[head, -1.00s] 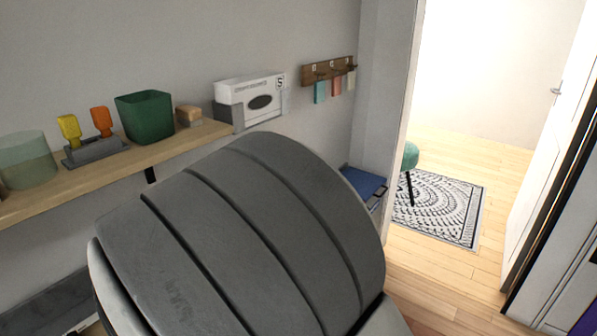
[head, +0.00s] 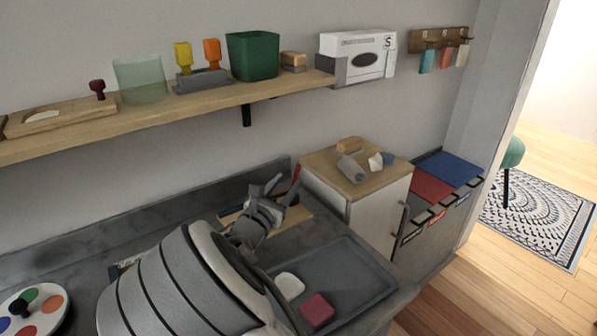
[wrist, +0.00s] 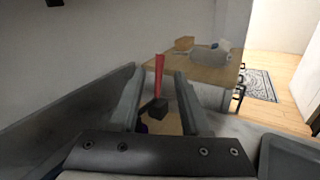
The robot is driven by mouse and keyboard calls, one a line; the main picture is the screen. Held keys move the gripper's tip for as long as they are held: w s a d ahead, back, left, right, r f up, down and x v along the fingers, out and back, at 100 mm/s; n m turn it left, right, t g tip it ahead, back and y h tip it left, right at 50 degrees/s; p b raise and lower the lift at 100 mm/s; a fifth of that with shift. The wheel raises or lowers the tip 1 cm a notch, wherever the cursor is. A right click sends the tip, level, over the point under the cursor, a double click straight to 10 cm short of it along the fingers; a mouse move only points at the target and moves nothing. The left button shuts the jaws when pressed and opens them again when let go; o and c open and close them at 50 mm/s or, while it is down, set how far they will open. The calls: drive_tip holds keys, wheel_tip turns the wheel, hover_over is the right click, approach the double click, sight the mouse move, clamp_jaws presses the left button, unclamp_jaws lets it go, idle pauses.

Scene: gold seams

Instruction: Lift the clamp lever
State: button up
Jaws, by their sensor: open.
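The clamp lever (head: 294,184) is a thin red handle standing nearly upright at the back of the grey worktop, just beyond my gripper (head: 266,188). In the wrist view the red lever (wrist: 159,76) rises from a dark block and shows between the two fingers of my gripper (wrist: 159,92). The fingers are apart, with nothing held. I cannot tell whether the lever is between the fingertips or a little beyond them. The clamp's lower part is mostly hidden by my gripper in the head view. A light wooden board (head: 290,220) lies under it.
A grey tray (head: 350,270) holds a white piece (head: 289,286) and a red block (head: 317,310). A wood-topped cabinet (head: 325,165) with small items stands to the right. A shelf (head: 150,110) runs along the wall above. A paint palette (head: 50,318) is at lower left.

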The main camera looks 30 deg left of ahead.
sight(297, 169)
drive_tip(key=w, duration=0.5)
drive_tip(key=w+b, duration=0.1)
drive_tip(key=w, duration=0.2)
drive_tip(key=shift+a, duration=0.4)
clamp_jaws()
idle(0.9)
